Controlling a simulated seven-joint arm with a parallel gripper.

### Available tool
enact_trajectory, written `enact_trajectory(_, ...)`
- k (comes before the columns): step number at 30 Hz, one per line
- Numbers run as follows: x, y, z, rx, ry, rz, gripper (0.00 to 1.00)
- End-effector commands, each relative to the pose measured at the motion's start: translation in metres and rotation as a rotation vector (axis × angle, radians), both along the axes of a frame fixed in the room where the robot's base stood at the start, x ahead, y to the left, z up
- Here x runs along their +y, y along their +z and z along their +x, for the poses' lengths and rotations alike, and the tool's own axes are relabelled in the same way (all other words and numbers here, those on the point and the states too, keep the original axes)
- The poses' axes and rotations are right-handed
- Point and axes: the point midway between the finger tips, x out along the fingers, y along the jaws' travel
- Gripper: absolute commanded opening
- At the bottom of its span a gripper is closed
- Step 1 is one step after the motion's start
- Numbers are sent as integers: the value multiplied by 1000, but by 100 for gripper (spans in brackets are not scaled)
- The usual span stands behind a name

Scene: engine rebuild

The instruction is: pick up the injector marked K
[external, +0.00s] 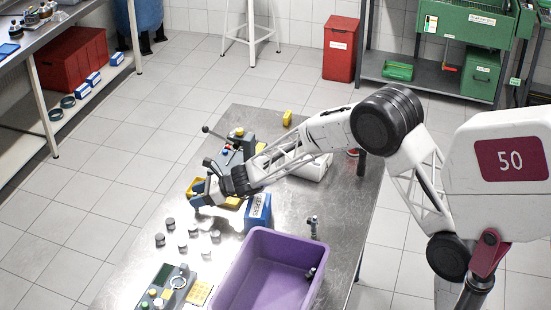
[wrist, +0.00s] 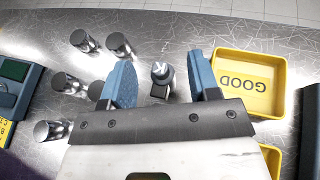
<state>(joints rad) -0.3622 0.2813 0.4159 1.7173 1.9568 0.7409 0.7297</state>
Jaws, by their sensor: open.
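An injector-like metal part with a dark block (wrist: 161,76) stands between the spread blue fingers of my gripper (wrist: 161,82) in the wrist view; no letter on it is readable. In the external view my gripper (external: 198,192) is low over the table's left part, fingers apart, and hides that part. A similar upright metal part (external: 314,228) stands beyond the purple bin (external: 283,263), and another (external: 311,272) shows at the bin's inner right side. No K is legible on any of them.
Several dark-topped metal cylinders (wrist: 118,44) stand left of my fingers. A yellow tray labelled GOOD (wrist: 283,83) is close on the right. A blue box (external: 257,212) stands near my gripper, and a control panel (external: 170,290) lies at the front left of the table.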

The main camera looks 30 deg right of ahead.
Motion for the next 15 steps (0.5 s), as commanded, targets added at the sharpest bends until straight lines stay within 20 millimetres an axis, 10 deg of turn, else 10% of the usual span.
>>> enact_trajectory(15, 22, -11, 12, 0, 0, -1, 56)
